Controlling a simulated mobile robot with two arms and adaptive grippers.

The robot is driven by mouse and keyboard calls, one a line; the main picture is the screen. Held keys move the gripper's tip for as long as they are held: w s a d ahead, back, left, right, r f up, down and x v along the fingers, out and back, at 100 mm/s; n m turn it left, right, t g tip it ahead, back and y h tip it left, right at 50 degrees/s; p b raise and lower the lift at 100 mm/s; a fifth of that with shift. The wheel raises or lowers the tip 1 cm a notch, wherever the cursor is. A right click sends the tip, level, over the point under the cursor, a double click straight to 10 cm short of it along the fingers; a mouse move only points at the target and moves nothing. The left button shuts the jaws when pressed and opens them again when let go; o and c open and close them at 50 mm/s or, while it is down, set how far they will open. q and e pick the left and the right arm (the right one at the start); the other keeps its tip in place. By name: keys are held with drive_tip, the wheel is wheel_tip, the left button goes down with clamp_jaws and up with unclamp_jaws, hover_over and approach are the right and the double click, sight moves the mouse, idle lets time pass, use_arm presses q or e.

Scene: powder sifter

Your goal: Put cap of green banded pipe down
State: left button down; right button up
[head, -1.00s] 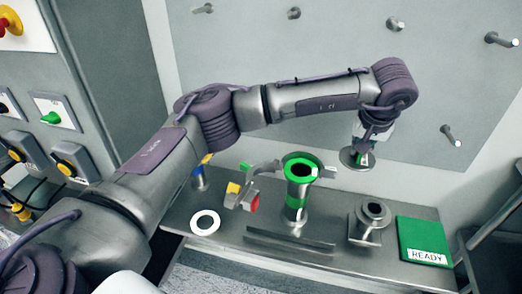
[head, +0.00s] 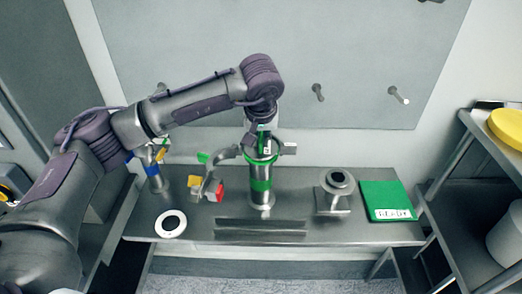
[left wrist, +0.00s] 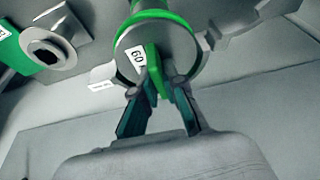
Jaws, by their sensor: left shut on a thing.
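The green banded pipe (head: 260,187) stands upright on the steel bench, with clamp pieces around its top. My left gripper (head: 263,142) is directly above the pipe's mouth, pointing down. In the left wrist view the gripper (left wrist: 160,84) is shut on the green handle of the grey round cap (left wrist: 187,52), beside a white tag that seems to read 60. The cap is at the pipe's top end. I cannot tell whether it rests on the rim or is slightly above it. My right gripper is not in view.
A grey flanged fitting (head: 334,194) and a green pad marked READY (head: 388,196) are to the right. A white ring (head: 171,223), yellow and red blocks (head: 213,192) and a blue-banded post (head: 153,176) are to the left. A pegboard wall (head: 370,60) stands behind.

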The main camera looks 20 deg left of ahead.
sight(260, 151)
use_arm(q)
drive_tip(key=f, duration=0.1)
drive_tip(key=s+f+b, duration=0.1)
drive_tip(key=f, duration=0.1)
drive_tip(key=shift+s+f, duration=0.1)
drive_tip(key=shift+f, duration=0.2)
drive_tip(key=shift+s+d, duration=0.1)
drive_tip(key=shift+s, duration=0.05)
drive_tip(key=c, duration=1.2)
unclamp_jaws()
drive_tip(key=shift+f, duration=0.15)
drive_tip(key=shift+c, duration=0.2)
drive_tip(key=shift+w+f, duration=0.35)
drive_tip(key=shift+w, duration=0.35)
drive_tip(key=shift+s+r, duration=0.1)
drive_tip(key=shift+r, duration=0.25)
drive_tip(key=b+v, duration=0.3)
drive_tip(key=v, duration=0.7)
drive_tip(key=shift+r, duration=0.45)
drive_tip(key=shift+s+r, duration=0.15)
drive_tip(key=shift+r, duration=0.45)
